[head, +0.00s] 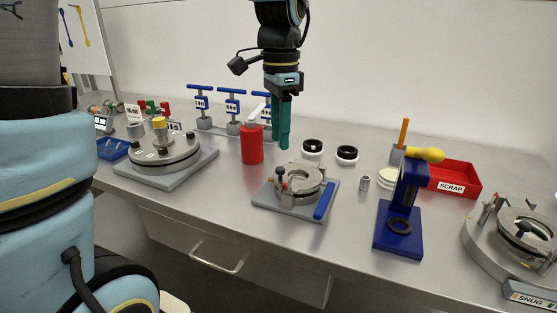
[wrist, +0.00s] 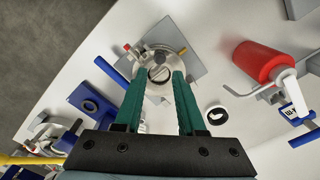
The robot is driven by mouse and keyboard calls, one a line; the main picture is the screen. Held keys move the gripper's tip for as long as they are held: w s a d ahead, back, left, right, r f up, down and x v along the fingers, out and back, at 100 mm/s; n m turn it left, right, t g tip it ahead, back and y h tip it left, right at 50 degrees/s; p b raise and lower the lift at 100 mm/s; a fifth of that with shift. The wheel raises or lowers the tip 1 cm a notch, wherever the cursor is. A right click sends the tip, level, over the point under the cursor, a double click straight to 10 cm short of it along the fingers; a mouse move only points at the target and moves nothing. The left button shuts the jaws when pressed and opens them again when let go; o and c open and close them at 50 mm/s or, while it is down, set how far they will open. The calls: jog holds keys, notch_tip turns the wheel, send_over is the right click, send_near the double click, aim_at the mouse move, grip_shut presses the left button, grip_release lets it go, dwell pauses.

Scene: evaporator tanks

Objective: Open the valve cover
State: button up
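A round metal valve (head: 300,185) with a cover sits on a square grey plate (head: 270,204) in the middle of the bench. A small red-tipped post stands at its left side and a blue bar (head: 325,200) lies along the plate's right edge. In the wrist view, the valve (wrist: 160,72) shows a slotted round centre between and beyond my fingers. My gripper (head: 284,146) hangs above the bench, apart from the valve and behind it in the head view. In the wrist view, the teal fingers of my gripper (wrist: 157,78) are spread with nothing between them.
A red cylinder (head: 252,145) stands left of my gripper. A blue stand (head: 398,240) with a yellow-handled tool and a red scrap bin (head: 455,179) are at right. A larger round tank (head: 165,152) stands at left.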

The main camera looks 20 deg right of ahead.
aim_at(281, 168)
notch_tip(281, 168, down, 7)
jog(key=shift+f+p, duration=0.1)
jog(key=shift+p, duration=0.25)
jog(key=shift+c, duration=0.3)
grip_shut()
dwell(1.0)
